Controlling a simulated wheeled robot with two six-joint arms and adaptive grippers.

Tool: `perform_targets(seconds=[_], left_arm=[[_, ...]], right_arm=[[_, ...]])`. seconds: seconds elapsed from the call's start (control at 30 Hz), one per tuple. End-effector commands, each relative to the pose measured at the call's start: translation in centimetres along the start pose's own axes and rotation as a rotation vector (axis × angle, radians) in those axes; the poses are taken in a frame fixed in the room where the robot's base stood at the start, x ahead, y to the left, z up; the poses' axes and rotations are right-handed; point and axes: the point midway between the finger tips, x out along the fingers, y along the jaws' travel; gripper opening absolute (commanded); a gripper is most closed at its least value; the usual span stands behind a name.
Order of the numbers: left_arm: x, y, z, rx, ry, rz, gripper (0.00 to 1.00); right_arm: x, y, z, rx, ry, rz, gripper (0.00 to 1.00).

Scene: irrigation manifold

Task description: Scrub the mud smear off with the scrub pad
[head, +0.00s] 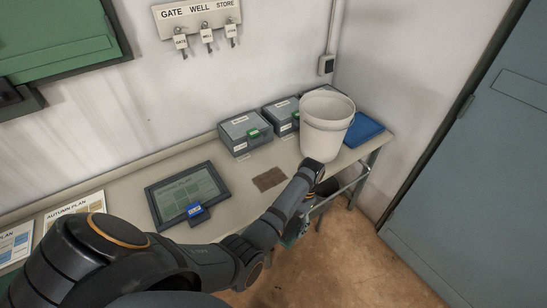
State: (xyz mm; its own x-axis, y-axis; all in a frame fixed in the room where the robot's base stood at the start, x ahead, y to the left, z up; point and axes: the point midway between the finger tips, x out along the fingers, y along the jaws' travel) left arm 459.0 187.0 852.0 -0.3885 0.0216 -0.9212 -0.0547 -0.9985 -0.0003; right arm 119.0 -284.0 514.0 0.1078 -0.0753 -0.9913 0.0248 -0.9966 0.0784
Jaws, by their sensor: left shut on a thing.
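The mud smear (269,179) is a dark brown, roughly rectangular patch on the bench top, between the tablet and the bucket. My left arm reaches in from the left and its forearm passes just right of the smear. My left gripper (301,227) hangs low at the front edge of the bench, partly hidden behind the forearm. It is shut on a dark blue-green thing, seemingly the scrub pad (292,239), of which only a little shows. The pad is apart from the smear. My right gripper is not in view.
A pale bucket (327,125) stands at the bench's right end, close behind my left wrist. A dark tablet (187,193) lies left of the smear on the bench (125,189).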

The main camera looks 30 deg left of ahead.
Motion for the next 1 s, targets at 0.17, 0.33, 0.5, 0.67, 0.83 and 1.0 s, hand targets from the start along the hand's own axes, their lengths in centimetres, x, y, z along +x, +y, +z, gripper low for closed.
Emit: perform_targets(seconds=[0.17,0.33,0.5,0.67,0.83,1.0], left_arm=[[-0.2,-3.7,-1.4,0.337,-0.004,-0.145,0.34],[-0.9,-9.1,-3.1,0.869,-0.005,-0.371,0.34],[-2.6,-14.6,-4.4,1.433,-0.008,-0.61,0.34],[-5.1,-19.0,-5.2,1.929,-0.012,-0.816,0.34],[-7.2,-21.6,-5.7,2.281,-0.01,-0.956,0.34],[-7.9,-22.2,-5.9,2.418,-0.005,-1.008,0.34]], right_arm=[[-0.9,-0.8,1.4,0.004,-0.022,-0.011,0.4],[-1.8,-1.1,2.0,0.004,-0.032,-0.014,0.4],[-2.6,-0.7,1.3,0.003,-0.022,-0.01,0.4],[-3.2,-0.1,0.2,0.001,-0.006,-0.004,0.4],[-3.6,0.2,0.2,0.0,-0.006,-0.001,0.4],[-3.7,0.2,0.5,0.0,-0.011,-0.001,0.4]])
